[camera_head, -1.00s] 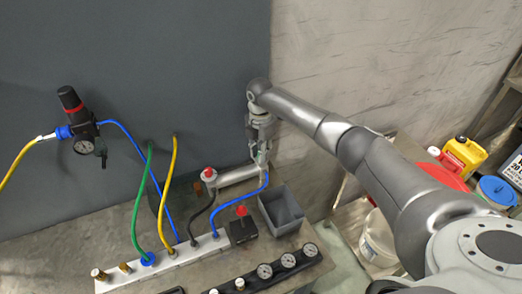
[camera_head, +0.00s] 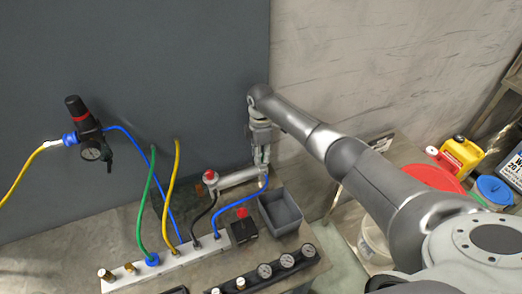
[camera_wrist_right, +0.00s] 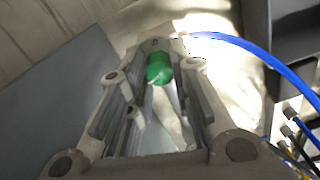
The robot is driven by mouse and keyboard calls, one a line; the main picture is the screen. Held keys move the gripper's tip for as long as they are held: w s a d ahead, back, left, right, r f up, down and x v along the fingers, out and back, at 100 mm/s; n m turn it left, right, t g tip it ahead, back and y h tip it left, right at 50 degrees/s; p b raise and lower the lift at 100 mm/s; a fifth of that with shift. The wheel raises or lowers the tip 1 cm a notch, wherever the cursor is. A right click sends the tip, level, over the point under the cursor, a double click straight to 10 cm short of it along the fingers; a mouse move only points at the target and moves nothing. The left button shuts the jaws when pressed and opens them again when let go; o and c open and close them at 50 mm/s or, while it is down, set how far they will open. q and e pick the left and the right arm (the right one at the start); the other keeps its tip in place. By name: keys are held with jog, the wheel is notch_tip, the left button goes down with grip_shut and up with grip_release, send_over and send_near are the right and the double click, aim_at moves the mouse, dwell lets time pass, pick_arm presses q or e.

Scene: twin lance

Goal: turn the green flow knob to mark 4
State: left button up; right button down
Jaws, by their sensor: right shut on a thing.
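The green flow knob (camera_wrist_right: 159,67) shows in the right wrist view between the fingertips of my right gripper (camera_wrist_right: 160,60). The fingers are closed on it. A pale mark shows on the knob's lower part, but I cannot read any scale numbers. In the head view my right gripper (camera_head: 261,158) points down at the right end of a grey cylinder (camera_head: 238,178), where a blue hose joins. The knob cannot be made out there. My left gripper is not in view.
A grey open bin (camera_head: 281,210) and a black box with a red button (camera_head: 243,229) stand near the cylinder. A white manifold (camera_head: 180,260) carries green, yellow, black and blue hoses. A gauge strip (camera_head: 265,270) lies in front. A dark panel (camera_head: 180,70) rises behind.

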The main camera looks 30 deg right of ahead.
jog(key=m+p, duration=0.1)
jog(key=m, duration=0.2)
jog(key=shift+r+m, duration=0.15)
jog(key=shift+m, duration=0.25)
jog(key=m+p, duration=0.1)
jog(key=m, duration=0.1)
jog(key=shift+m, duration=0.3)
jog(key=m, duration=0.2)
jog(key=shift+w+m+p, duration=0.1)
jog(key=shift+m+p, duration=0.2)
jog(key=shift+d+m, duration=0.1)
jog(key=shift+m, duration=1.8)
jog(key=c, duration=1.3)
grip_release()
